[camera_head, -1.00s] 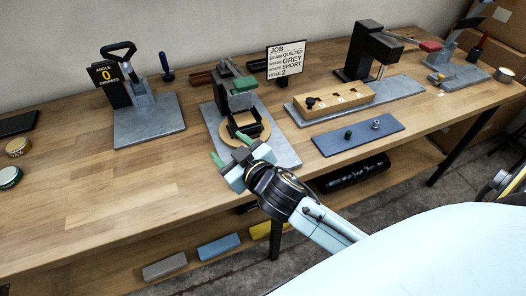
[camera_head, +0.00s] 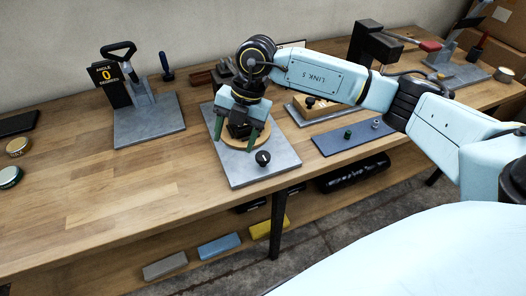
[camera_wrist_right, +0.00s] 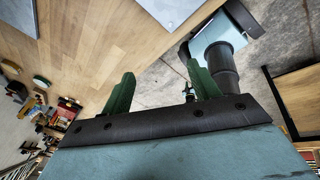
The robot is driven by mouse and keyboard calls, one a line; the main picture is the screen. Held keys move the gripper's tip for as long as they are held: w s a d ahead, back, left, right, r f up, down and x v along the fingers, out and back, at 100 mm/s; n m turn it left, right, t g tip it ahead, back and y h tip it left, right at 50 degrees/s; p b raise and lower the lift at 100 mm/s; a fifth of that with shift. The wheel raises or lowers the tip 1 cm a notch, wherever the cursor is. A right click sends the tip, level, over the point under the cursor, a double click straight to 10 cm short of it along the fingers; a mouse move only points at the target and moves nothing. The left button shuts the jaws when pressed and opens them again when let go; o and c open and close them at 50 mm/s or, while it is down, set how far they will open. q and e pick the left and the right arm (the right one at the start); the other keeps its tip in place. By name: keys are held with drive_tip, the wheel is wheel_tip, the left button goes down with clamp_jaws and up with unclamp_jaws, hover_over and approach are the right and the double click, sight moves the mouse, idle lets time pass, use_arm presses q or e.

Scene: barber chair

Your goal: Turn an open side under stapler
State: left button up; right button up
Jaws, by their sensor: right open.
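The open-sided black piece (camera_head: 238,131) sits on a round wooden disc (camera_head: 234,144) on a grey plate on the bench. My right gripper (camera_head: 236,139) points down over it. Its green fingers are apart, one to the left of the black piece and one to the right. I cannot tell whether they touch it. In the right wrist view the open fingers (camera_wrist_right: 160,95) have nothing visible between them. The stapler behind the disc is mostly hidden by my right wrist and arm. My left gripper is not in view.
A black knob (camera_head: 262,158) stands on the front of the grey plate (camera_head: 255,175). A blue mat (camera_head: 345,140) with small parts lies to the right.

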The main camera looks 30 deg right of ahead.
sight(263, 155)
drive_tip(key=w+d+r+m+h, duration=0.15)
drive_tip(key=d+h, duration=0.25)
drive_tip(key=d, duration=0.4)
drive_tip(key=f, duration=1.3)
drive_tip(key=shift+s, duration=0.2)
drive_tip(key=c, duration=1)
drive_tip(key=shift+o, duration=0.2)
